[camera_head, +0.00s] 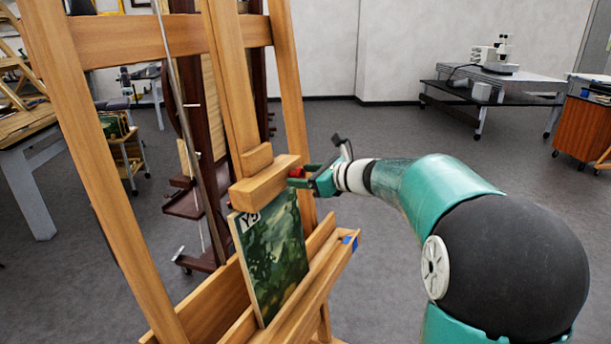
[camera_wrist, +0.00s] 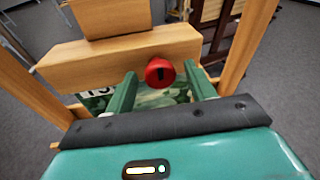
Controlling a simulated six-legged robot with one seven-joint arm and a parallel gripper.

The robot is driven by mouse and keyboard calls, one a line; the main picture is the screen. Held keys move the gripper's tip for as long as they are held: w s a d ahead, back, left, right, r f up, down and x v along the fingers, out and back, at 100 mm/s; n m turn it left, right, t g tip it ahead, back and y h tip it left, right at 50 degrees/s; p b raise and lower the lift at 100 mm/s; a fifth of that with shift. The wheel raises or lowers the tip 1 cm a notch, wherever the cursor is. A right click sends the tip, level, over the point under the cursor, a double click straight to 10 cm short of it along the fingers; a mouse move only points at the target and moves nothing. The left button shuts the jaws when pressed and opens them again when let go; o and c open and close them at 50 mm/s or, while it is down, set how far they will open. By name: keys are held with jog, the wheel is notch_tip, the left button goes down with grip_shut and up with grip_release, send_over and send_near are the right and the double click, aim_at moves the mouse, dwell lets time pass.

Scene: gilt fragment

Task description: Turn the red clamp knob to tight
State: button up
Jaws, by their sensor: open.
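The red clamp knob (camera_wrist: 160,72) is on the end of the wooden clamp block (camera_wrist: 95,65) of the easel. A dark mark shows upright on its face in the wrist view. In the head view the knob (camera_head: 296,172) is small and partly covered by my gripper (camera_head: 304,177). My gripper (camera_wrist: 161,88) is open in the wrist view, with one green finger on each side of the knob's lower part. I cannot tell whether the fingers touch it. The clamp block (camera_head: 262,185) sits over the top edge of a green painting (camera_head: 272,255).
The painting stands on the easel's wooden ledge (camera_head: 318,272), which has a blue piece (camera_head: 348,240) at its end. The easel's upright posts flank the block. A dark easel (camera_head: 190,200) stands behind. A cart with a microscope (camera_head: 497,58) is at the back right. Open grey floor lies between.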

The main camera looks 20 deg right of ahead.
jog(key=v, duration=1.4)
jog(key=s+a+f+n+g+h, duration=0.1)
jog(key=s+a+f+n+g, duration=0.2)
jog(key=s+a+n, duration=0.35)
jog(key=s+a+f+n+g+h, duration=0.1)
jog(key=s+a+f+n+g, duration=0.25)
jog(key=s+a+n, duration=0.35)
jog(key=s+f+n+h, duration=0.6)
jog(key=s+n, duration=0.5)
jog(key=n, duration=0.2)
jog(key=shift+s+a+n, duration=0.3)
jog(key=shift+a+n, duration=0.05)
jog(key=shift+a, duration=0.1)
jog(key=shift+f, duration=0.1)
